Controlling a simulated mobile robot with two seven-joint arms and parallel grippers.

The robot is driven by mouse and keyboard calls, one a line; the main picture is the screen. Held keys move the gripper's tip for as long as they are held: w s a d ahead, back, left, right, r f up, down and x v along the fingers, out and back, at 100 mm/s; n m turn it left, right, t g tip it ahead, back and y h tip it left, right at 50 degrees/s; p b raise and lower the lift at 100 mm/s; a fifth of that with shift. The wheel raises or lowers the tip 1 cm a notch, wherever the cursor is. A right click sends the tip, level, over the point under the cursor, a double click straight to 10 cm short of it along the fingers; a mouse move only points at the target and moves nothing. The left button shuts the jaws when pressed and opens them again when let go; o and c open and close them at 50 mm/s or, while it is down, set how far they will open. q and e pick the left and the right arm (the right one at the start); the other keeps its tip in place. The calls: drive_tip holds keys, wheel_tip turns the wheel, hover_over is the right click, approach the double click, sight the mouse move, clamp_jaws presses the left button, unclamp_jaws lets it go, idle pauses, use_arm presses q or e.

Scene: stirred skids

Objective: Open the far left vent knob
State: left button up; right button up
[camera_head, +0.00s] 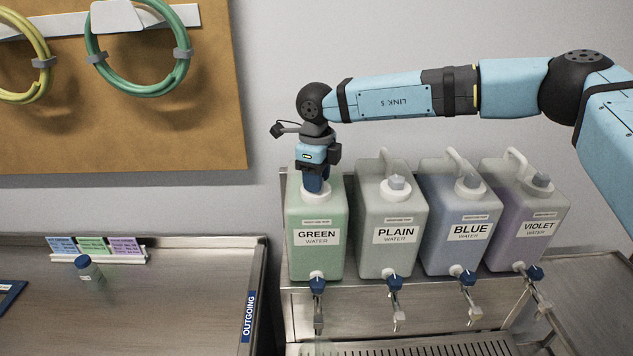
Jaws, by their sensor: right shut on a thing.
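The green water jug (315,250) stands at the left end of a row of jugs on a metal stand. My right gripper (314,187) points down at the top of this jug and is shut on its vent knob. The knob itself is hidden by the fingers, so I cannot tell how far it is turned. My left gripper is not in view.
Each jug has a blue-handled tap in front, such as the green jug's tap (317,285), above a slotted drip tray (430,349). A metal table (180,300) at left holds a small bottle (86,268) and a rack of coloured cards (95,246). Coiled hoses hang behind.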

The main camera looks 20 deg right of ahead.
drive_tip(key=n+b, duration=0.2)
drive_tip(key=shift+f+n, duration=0.2)
drive_tip(key=shift+n, duration=0.2)
drive_tip(key=n+b, duration=0.1)
drive_tip(key=n, duration=0.1)
drive_tip(key=shift+w+n+b, duration=0.1)
drive_tip(key=shift+n+b, duration=0.8)
drive_tip(key=shift+n, duration=0.4)
drive_tip(key=n+b, duration=0.2)
drive_tip(key=n, duration=0.1)
drive_tip(key=shift+r+n, duration=0.1)
drive_tip(key=shift+n, duration=0.2)
drive_tip(key=n+b, duration=0.1)
drive_tip(key=n, duration=0.3)
drive_tip(key=shift+b, duration=0.35)
drive_tip(key=n+b, duration=0.1)
drive_tip(key=n, duration=0.3)
drive_tip(key=shift+w+r, duration=0.1)
drive_tip(key=shift+r, duration=0.05)
drive_tip(key=shift+n, duration=0.5)
drive_tip(key=o, duration=0.9)
